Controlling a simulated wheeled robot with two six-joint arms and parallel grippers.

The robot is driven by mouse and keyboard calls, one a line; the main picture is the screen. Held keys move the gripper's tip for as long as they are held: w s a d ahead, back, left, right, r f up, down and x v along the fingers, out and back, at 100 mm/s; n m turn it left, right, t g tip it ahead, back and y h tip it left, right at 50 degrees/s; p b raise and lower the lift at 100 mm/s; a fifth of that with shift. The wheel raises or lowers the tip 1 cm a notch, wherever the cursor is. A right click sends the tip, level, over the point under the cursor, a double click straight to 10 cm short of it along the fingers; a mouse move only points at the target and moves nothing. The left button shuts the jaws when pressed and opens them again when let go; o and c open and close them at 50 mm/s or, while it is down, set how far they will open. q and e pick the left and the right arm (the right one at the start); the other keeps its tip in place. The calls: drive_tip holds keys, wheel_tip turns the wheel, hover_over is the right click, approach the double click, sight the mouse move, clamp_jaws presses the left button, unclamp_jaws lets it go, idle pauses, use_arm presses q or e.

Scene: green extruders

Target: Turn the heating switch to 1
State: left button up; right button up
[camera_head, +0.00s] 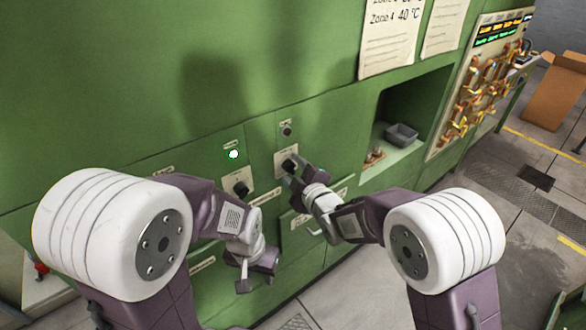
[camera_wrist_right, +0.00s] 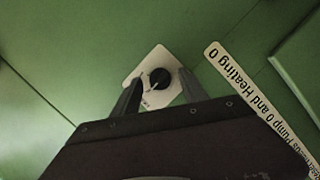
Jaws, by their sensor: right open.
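A black rotary switch (camera_head: 288,165) sits on a pale plate on the green machine front. It also shows in the right wrist view (camera_wrist_right: 160,78), with its plate turned at an angle; its markings are too small to read. My right gripper (camera_head: 293,174) is at this switch, with its fingers apart on either side of the knob in the wrist view; I cannot tell whether they touch it. A second black rotary switch (camera_head: 241,188) is to the left. My left gripper (camera_head: 262,266) hangs low before the panel, away from both switches; its jaw gap is unclear.
A white-green lamp (camera_head: 233,154) glows above the left switch; a dark lamp (camera_head: 287,130) is above the right one. A label strip (camera_wrist_right: 262,108) mentions "Pump 0 and Heating 0". A recess (camera_head: 402,115) holds a grey bin (camera_head: 401,136). Floor is open at right.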

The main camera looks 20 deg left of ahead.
drive_tip(key=shift+w, duration=0.1)
drive_tip(key=shift+c, duration=1.2)
clamp_jaws()
